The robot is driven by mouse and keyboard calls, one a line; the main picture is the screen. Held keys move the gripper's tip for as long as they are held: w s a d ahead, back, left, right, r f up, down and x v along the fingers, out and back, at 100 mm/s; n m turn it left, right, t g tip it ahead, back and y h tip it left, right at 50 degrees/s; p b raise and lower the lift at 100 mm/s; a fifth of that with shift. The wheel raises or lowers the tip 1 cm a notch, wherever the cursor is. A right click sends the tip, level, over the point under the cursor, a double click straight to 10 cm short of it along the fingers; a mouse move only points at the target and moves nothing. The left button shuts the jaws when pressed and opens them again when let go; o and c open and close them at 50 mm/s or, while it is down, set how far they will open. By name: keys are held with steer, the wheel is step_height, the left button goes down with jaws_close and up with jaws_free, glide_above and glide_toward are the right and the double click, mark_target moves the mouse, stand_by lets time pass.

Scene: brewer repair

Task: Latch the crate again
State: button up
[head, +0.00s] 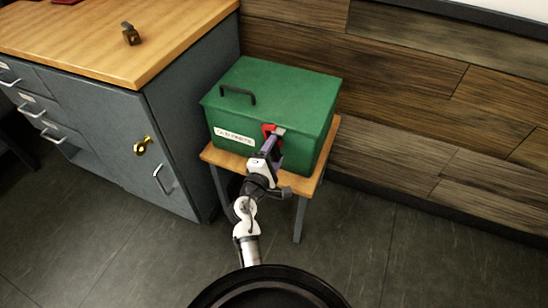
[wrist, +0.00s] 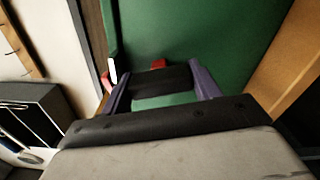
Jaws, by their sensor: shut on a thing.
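The green crate (head: 270,100) stands on a small wooden table, with its lid down. A black handle (head: 238,95) is on the lid and a white label (head: 234,136) is on the front. The red latch (head: 268,129) is at the top of the crate's front, right of the label. My gripper (head: 272,142) is at the latch and shut on it, partly hiding it. In the wrist view, my purple fingers (wrist: 160,88) stand apart against the green front (wrist: 215,35), with red latch parts (wrist: 158,64) at their tips. The latch's exact position is unclear.
The crate's table (head: 322,160) has a narrow bare edge around it. A grey cabinet (head: 178,150) with a wooden top stands close on the left, with a brass fitting (head: 143,145) on its door. A small dark object (head: 130,34) lies on top. Wooden wall boards (head: 420,100) are behind.

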steer(key=shift+m+b, duration=1.2)
steer(key=shift+m, duration=0.3)
steer(key=shift+r, duration=0.1)
steer(key=o, duration=1.4)
steer(key=shift+s, duration=0.1)
